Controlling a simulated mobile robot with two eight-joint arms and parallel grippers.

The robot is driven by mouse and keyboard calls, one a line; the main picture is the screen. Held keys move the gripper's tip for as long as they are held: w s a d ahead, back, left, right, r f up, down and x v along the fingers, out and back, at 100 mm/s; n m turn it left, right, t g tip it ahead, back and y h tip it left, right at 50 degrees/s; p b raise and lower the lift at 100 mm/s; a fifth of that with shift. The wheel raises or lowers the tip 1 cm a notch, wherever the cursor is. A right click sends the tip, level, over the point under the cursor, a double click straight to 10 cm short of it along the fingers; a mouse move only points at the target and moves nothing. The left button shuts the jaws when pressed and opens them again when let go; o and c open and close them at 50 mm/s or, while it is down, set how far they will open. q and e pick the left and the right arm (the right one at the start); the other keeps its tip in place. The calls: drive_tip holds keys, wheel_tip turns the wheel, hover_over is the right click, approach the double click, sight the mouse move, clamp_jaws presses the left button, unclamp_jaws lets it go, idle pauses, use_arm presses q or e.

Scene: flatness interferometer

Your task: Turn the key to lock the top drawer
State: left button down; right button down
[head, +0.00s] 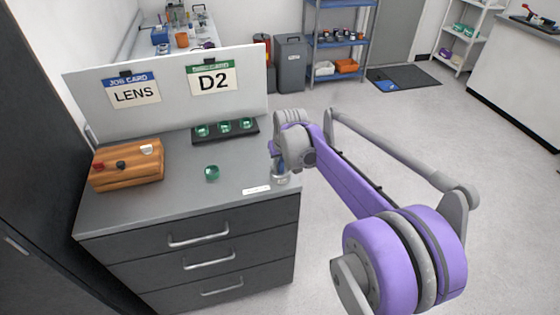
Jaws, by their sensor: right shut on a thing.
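The dark grey drawer cabinet stands at the left, and its top drawer (250,224) looks closed, flush with the drawers below. My right gripper (279,167) reaches down at the right front corner of the cabinet top. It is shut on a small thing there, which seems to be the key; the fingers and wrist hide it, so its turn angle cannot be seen. A short light grey metal cylinder (281,179), apparently the lock, shows just under the fingers. My left gripper is not in view.
On the cabinet top are a wooden block (128,172) with small knobs, a green lens-like piece (211,173), a black tray (262,136) with green pieces and a white label (256,190). A white board (165,110) stands behind. Floor right of the cabinet is clear.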

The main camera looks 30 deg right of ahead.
drive_tip(key=shift+n+y, duration=0.7)
drive_tip(key=shift+n, duration=1.1)
drive_tip(key=n+y, duration=0.1)
drive_tip(key=n, duration=0.1)
drive_tip(key=shift+n+p, duration=0.3)
drive_tip(key=shift+p, duration=0.1)
drive_tip(key=shift+n, duration=0.4)
